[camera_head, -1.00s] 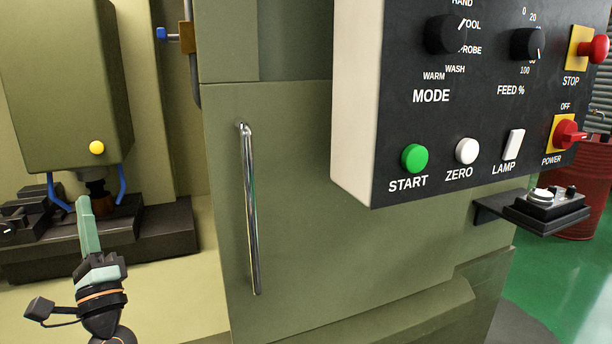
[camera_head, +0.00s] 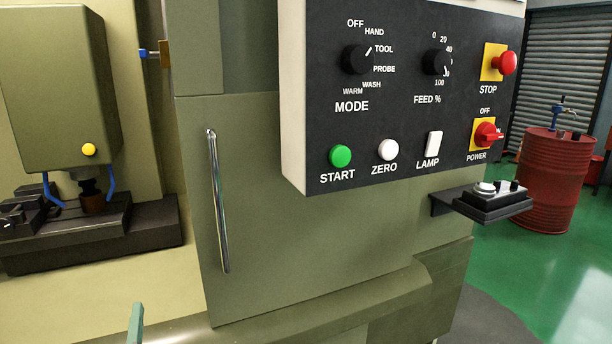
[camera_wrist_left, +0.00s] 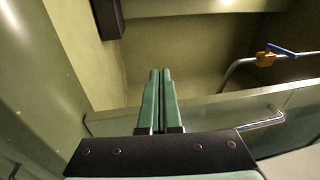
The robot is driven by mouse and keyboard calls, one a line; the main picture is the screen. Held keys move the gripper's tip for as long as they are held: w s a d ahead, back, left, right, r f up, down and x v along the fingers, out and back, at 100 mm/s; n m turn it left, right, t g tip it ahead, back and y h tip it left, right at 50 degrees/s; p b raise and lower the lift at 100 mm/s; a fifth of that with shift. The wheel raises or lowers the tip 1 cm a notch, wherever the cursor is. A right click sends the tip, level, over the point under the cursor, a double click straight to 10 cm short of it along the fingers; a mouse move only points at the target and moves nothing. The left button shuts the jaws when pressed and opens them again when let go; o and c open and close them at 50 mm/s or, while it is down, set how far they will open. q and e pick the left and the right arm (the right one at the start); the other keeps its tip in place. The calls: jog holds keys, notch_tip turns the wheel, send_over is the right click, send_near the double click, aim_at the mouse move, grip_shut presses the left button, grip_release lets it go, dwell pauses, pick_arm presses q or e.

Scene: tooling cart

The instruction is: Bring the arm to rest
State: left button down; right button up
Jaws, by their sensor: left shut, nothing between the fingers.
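My left gripper (camera_head: 136,324) shows only as a green fingertip at the bottom edge of the head view, left of the door handle (camera_head: 217,200). In the left wrist view both green fingers (camera_wrist_left: 160,75) lie side by side, shut with nothing between them. They point toward the machine's olive interior and appear apart from any surface. The rest of the left arm is below the head view. My right gripper is in neither view.
The control panel (camera_head: 400,110) juts out at upper right, with a small shelf (camera_head: 485,205) below it. The spindle housing (camera_head: 55,90) hangs above the dark machine bed (camera_head: 100,235) at left. A red drum (camera_head: 550,180) stands on the green floor at far right.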

pick_arm(q)
jog(key=s+d+f+n+g+h+p, duration=0.1)
jog(key=s+d+f+n+g+h, duration=0.2)
jog(key=f, duration=0.4)
jog(key=s+d+f+n+g+h+p, duration=0.1)
jog(key=s+d+f+h, duration=0.3)
jog(key=f, duration=0.4)
jog(key=s+d+f+n+g+h+p, duration=0.1)
jog(key=s+d+f+n+g+h, duration=0.1)
jog(key=s+d, duration=0.4)
jog(key=s+d+f+n+g+h+p, duration=0.1)
jog(key=s+d+f+n, duration=0.3)
jog(key=s, duration=0.5)
notch_tip(320, 180, down, 3)
jog(key=d+g, duration=0.1)
jog(key=d, duration=0.1)
jog(key=shift+s+d+n+g+h, duration=0.2)
jog(key=shift+d+n+g+h, duration=0.1)
jog(key=shift+n+g+h, duration=0.1)
